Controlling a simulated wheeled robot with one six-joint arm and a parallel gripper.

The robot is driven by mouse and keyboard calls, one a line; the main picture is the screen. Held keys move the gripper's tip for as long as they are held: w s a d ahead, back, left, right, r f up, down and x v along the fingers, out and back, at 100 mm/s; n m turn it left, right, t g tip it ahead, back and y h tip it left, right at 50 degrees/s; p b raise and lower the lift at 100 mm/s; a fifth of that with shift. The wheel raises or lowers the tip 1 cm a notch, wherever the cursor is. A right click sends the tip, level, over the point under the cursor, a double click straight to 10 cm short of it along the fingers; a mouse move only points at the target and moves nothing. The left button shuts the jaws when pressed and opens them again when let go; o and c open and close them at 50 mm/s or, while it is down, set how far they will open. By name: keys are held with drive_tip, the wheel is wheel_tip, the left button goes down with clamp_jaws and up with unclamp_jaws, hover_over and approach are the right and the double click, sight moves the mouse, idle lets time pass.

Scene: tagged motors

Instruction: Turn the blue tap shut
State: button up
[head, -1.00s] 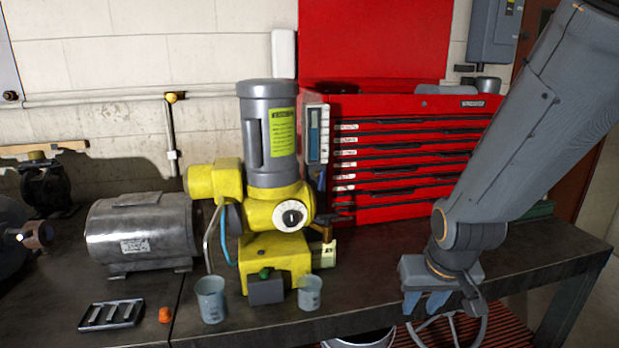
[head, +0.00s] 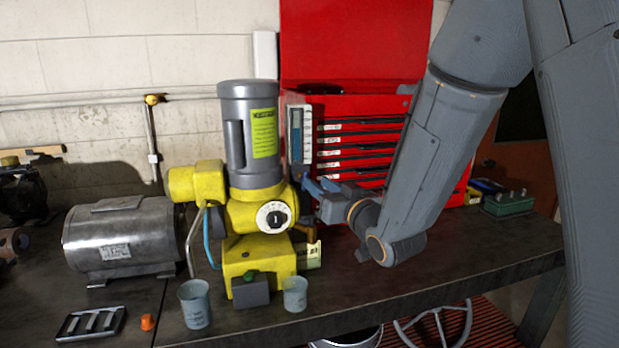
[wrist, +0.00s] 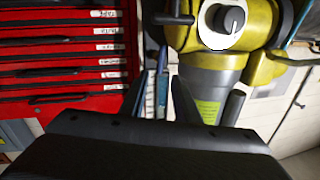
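The yellow and grey motor unit (head: 255,215) stands upright on the bench, with a round white dial on its front. A thin blue curved piece (head: 209,240) hangs at its left side. A small tap-like fitting (head: 301,229) sits low on its right side, partly hidden, its colour unclear. I cannot tell for sure which part is the blue tap. My gripper (head: 311,186) is beside the unit's right side, above that fitting. In the wrist view its two fingers (wrist: 159,92) are apart, with narrow blue shapes behind the gap. Nothing shows held between them.
A red tool chest (head: 355,150) stands behind my gripper. A grey motor (head: 125,238) lies to the left. Two cups, one (head: 195,304) left and one (head: 295,294) right, stand before the unit. The bench (head: 410,280) is clear at front right.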

drive_tip(key=p+x, duration=0.1)
drive_tip(key=x, duration=0.5)
drive_tip(key=shift+p, duration=0.35)
clamp_jaws()
